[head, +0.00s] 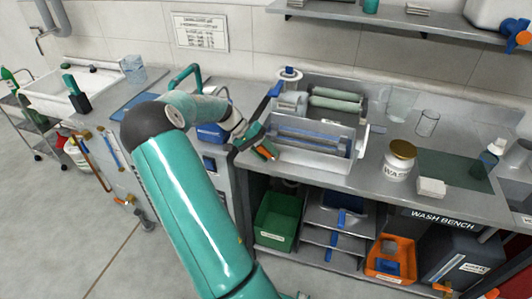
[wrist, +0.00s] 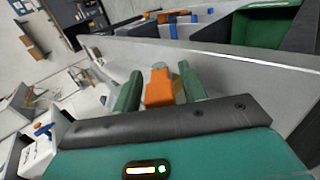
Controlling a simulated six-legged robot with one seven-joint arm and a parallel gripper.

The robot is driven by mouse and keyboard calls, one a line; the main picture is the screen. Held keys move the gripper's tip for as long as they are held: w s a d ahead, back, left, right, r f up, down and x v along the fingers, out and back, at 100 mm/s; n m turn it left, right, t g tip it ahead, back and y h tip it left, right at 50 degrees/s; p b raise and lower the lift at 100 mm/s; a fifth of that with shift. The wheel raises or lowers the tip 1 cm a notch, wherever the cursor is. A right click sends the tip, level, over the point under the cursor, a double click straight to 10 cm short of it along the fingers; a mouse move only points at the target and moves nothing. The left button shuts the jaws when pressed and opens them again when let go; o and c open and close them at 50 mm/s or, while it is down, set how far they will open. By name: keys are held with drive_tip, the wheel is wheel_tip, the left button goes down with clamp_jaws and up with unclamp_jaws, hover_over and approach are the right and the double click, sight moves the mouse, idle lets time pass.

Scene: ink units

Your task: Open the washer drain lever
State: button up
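The washer (head: 310,150) is a grey metal tub with rollers and blue bars inside, on the wash bench. An orange lever (head: 268,152) shows at its front left corner, partly hidden by my gripper (head: 258,143). In the wrist view, the orange lever (wrist: 158,88) stands between the two green fingers of my gripper (wrist: 160,80). The fingers are apart, and small gaps seem to show on both sides of the lever. Whether either finger touches it is not clear. The lever's far end and its pivot are hidden.
A blue handle (head: 275,89) rises at the washer's left side. Below are a green bin (head: 277,218), shelves and an orange bin (head: 391,258).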

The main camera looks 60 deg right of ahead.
drive_tip(key=v, duration=1.3)
drive_tip(key=shift+w+r, duration=0.25)
drive_tip(key=shift+w, duration=0.05)
drive_tip(key=shift+a, duration=0.1)
